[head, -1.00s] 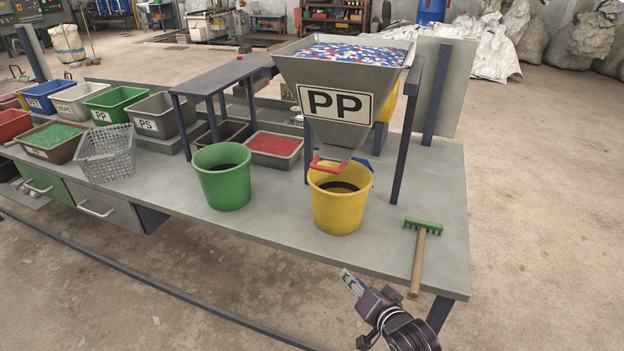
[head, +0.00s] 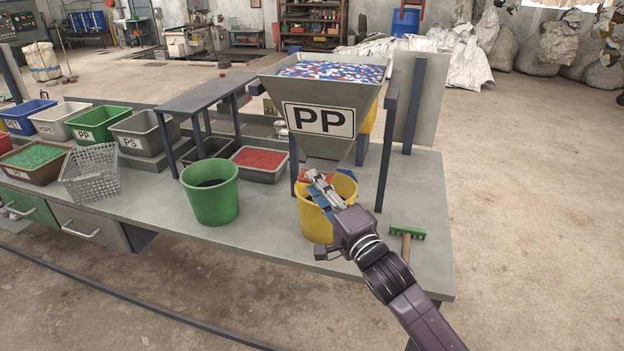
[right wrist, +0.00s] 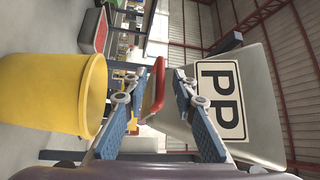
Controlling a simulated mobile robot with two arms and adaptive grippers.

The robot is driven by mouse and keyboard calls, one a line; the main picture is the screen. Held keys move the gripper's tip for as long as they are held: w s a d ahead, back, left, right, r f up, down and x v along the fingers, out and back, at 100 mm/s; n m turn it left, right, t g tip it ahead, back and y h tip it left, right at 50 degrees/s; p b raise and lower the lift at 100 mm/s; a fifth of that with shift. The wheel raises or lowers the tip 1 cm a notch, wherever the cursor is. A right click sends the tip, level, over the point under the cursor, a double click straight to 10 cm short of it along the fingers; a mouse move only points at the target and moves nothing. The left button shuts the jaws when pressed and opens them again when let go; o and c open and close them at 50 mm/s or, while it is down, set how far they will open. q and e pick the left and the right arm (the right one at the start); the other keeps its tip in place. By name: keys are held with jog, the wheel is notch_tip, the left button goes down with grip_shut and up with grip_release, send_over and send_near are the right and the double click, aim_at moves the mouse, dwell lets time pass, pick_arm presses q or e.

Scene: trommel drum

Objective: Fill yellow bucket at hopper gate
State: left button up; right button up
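The yellow bucket (head: 313,222) stands upright on the workbench, below the outlet of the grey PP hopper (head: 330,143). My right gripper (head: 318,182) is at the bucket's rim, close to the red gate handle (head: 312,176), and covers part of the bucket's mouth. In the right wrist view its two fingers (right wrist: 168,73) are apart, and the red handle (right wrist: 153,92) shows between them. Contact with the handle cannot be told. The bucket (right wrist: 55,92) is at the left there and the hopper's PP label (right wrist: 219,98) at the right. My left gripper is out of view.
Coloured chips (head: 330,70) fill the hopper top. A green bucket (head: 211,200) stands left of the yellow one. A green rake (head: 407,232) lies to the right. Several bins line the bench's left side. The bench front (head: 265,232) between the buckets is clear.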

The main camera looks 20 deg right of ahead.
jog(key=shift+x, duration=1)
grip_shut()
